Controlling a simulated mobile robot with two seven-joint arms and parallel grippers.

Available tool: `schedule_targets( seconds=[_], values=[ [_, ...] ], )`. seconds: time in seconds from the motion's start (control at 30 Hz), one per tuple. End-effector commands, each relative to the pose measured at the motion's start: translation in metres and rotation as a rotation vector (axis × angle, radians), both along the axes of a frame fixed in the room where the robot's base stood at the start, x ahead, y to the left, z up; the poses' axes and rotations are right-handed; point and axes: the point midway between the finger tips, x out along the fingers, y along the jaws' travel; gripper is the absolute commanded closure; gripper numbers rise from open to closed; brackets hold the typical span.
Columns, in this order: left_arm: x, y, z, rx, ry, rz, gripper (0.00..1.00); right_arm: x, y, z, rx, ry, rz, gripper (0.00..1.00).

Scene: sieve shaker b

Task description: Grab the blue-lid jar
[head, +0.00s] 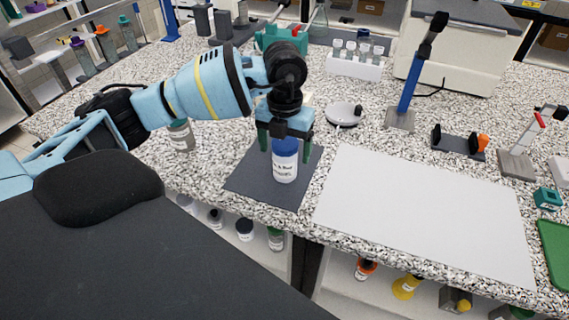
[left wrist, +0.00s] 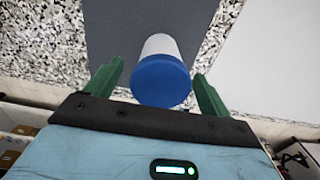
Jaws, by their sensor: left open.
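The blue-lid jar (head: 285,160) stands upright on a dark grey mat (head: 247,172) on the speckled bench. It has a white body with a printed label and a blue lid. My left gripper (head: 286,135) is open above the jar in the head view, with its green fingers pointing down around the lid. In the left wrist view, the jar (left wrist: 160,76) lies between the two open green fingers (left wrist: 155,90), with a gap on each side. Whether the fingers reach below the lid is hard to tell. My right gripper is not in view.
A white board (head: 425,215) covers the bench to the right of the mat. Another jar (head: 181,135) stands left of the mat, beneath my left arm. A round white device (head: 344,114) and a vial rack (head: 355,66) stand behind. A shelf below holds several jars.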

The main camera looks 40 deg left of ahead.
Motion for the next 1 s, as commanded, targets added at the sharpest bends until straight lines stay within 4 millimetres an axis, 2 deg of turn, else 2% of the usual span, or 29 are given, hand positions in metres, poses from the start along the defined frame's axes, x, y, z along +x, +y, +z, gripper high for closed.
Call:
schedule_targets(
  seconds=[0.1,0.2,0.5,0.9,1.0],
  values=[
    [0.0,0.0,-0.017,0.001,0.001,0.0,0.18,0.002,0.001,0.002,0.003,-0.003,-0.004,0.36],
    [0.001,0.0,-0.025,0.0,0.0,-0.001,0.18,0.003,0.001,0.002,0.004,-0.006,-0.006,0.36],
    [0.001,0.0,-0.029,0.0,0.0,-0.001,0.2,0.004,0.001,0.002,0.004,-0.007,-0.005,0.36],
    [0.001,0.0,-0.028,-0.001,-0.001,-0.001,0.7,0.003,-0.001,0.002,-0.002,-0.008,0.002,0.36],
    [0.001,0.0,-0.028,-0.001,-0.001,-0.001,0.7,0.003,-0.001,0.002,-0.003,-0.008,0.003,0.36]
  ],
)
